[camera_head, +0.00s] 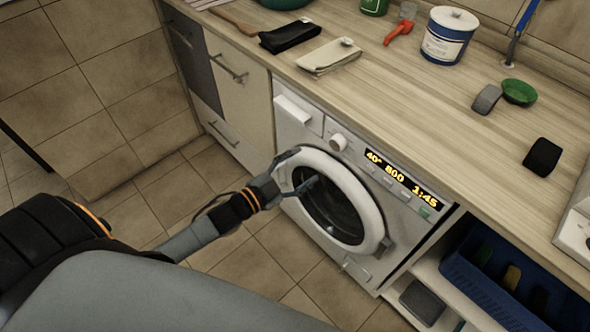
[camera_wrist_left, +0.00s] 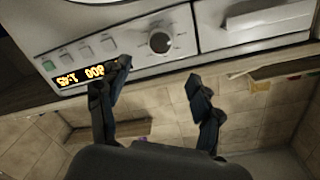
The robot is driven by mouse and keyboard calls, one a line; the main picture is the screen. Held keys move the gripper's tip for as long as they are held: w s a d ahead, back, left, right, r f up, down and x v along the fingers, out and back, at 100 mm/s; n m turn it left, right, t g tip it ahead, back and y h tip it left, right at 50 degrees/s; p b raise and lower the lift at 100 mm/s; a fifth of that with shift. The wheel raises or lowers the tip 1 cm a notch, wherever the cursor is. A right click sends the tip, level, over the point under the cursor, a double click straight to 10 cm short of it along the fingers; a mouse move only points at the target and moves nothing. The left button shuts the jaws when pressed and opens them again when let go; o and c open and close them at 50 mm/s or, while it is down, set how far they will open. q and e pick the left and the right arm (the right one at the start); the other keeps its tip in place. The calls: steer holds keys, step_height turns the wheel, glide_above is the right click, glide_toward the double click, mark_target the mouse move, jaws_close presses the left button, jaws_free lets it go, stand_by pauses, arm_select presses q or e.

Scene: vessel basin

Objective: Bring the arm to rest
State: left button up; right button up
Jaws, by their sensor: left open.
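My left arm comes in from the left in the head view. Its gripper (camera_head: 297,178) is at the left side of the washing machine door (camera_head: 345,226), in front of the machine. The door is a white ring with dark glass and looks shut. In the left wrist view the left gripper (camera_wrist_left: 157,82) has its two dark fingers spread apart with nothing between them. The machine's control panel (camera_wrist_left: 118,50), with a knob and a lit display, lies beyond the fingers there. Whether the gripper touches the door is hard to tell. My right gripper is not in view.
The wooden counter (camera_head: 440,120) above the machine holds a blue-and-white tin (camera_head: 449,38), dark folded cloth (camera_head: 290,36), light folded cloth (camera_head: 329,57) and small items. A blue crate (camera_head: 490,292) stands on a shelf right of the machine. Tiled floor (camera_head: 250,275) lies open in front.

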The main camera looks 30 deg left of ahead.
arm_select(q)
steer(key=shift+v, duration=0.95)
